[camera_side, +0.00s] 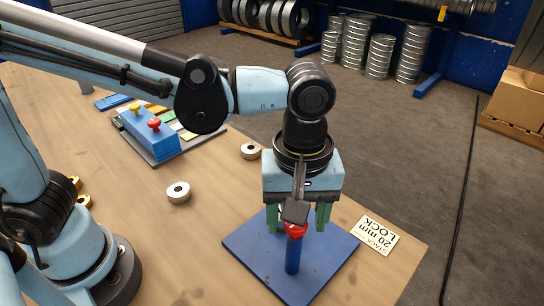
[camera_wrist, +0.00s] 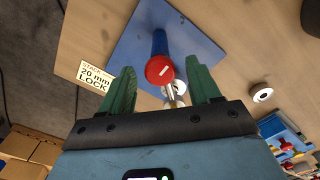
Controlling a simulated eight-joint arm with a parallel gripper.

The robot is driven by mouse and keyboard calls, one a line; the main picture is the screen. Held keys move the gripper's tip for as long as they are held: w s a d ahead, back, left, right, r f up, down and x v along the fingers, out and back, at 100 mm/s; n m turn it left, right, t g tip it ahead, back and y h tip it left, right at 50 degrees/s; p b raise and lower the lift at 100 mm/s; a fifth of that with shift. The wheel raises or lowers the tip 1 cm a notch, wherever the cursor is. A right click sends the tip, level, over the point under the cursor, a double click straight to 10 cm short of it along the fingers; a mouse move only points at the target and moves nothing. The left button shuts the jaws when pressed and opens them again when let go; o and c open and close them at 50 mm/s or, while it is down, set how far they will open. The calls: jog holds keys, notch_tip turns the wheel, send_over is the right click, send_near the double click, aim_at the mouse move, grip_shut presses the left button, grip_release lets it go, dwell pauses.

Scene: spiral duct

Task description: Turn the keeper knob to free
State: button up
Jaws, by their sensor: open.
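The keeper knob is a red round cap with a white mark on its face; it shows in the side view (camera_side: 296,229) and in the wrist view (camera_wrist: 160,70). It sits on top of a blue post (camera_side: 292,256) that stands on a blue square plate (camera_side: 252,251). My gripper (camera_side: 298,222) points down over the post, its green fingers apart on either side of the knob. In the wrist view the open fingers (camera_wrist: 162,88) frame the knob with visible gaps. A silvery metal part (camera_wrist: 174,92) shows just beside the knob. The gripper partly hides the knob in the side view.
A white card (camera_side: 378,236) reading "STACK 20 mm LOCK" lies beside the plate. Two pale rings (camera_side: 178,192) (camera_side: 250,151) lie on the wooden table. A blue block with red and yellow knobs (camera_side: 152,132) stands at the back left. The table's right edge is close to the card.

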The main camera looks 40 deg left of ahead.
jog(key=shift+r, duration=0.1)
notch_tip(320, 180, up, 12)
dwell(0.5)
jog(key=w+a+f+m+t, duration=0.1)
jog(key=a+f+m+t, duration=0.2)
jog(key=a, duration=0.8)
jog(key=w+a+f+m+t, duration=0.1)
jog(key=a+f+m+t, duration=0.3)
jog(key=a, duration=0.8)
notch_tip(320, 180, down, 4)
jog(key=shift+f+m, duration=0.25)
jog(key=shift+m, duration=0.85)
